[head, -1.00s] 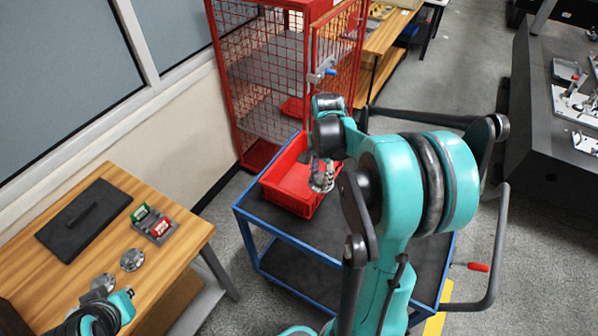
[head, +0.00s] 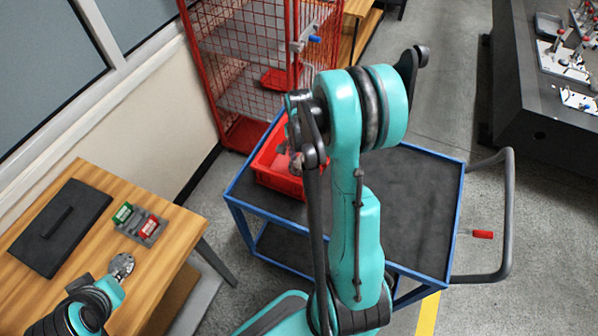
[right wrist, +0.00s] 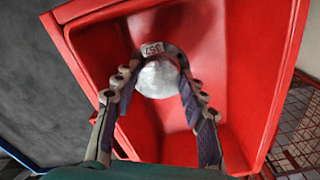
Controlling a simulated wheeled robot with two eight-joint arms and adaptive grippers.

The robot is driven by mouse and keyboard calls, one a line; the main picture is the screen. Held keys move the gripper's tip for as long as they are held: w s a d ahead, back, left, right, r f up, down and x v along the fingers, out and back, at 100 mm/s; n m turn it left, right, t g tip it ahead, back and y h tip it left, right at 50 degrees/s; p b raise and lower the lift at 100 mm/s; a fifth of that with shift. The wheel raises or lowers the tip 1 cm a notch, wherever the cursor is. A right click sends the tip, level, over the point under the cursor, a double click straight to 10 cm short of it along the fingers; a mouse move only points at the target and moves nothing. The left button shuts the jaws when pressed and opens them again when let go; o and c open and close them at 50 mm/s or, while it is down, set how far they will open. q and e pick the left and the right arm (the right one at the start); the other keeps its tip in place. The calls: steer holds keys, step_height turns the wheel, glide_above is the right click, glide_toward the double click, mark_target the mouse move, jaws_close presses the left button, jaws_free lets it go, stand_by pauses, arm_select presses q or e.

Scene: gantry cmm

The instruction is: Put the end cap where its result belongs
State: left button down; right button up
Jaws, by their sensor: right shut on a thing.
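The end cap, a round silvery metal part (right wrist: 158,80), is held between the fingers of my right gripper (right wrist: 160,72) in the right wrist view. The gripper is shut on the cap, over the inside of a red bin (right wrist: 255,60). The bin (head: 284,184) stands on a blue-framed cart in the head view, where my right arm hides part of it and most of the gripper. I cannot tell whether the cap touches the bin floor.
The cart top (head: 415,205) is clear to the right. A red mesh cage (head: 235,75) stands behind the bin.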

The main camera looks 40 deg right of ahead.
mark_target(300, 171)
steer(key=shift+s+f, duration=0.1)
steer(key=shift+f, duration=0.45)
step_height(300, 171, down, 4)
steer(key=shift+f+b, duration=0.1)
steer(key=shift+b, duration=0.55)
steer(key=shift+f, duration=0.15)
steer(key=o, duration=1.3)
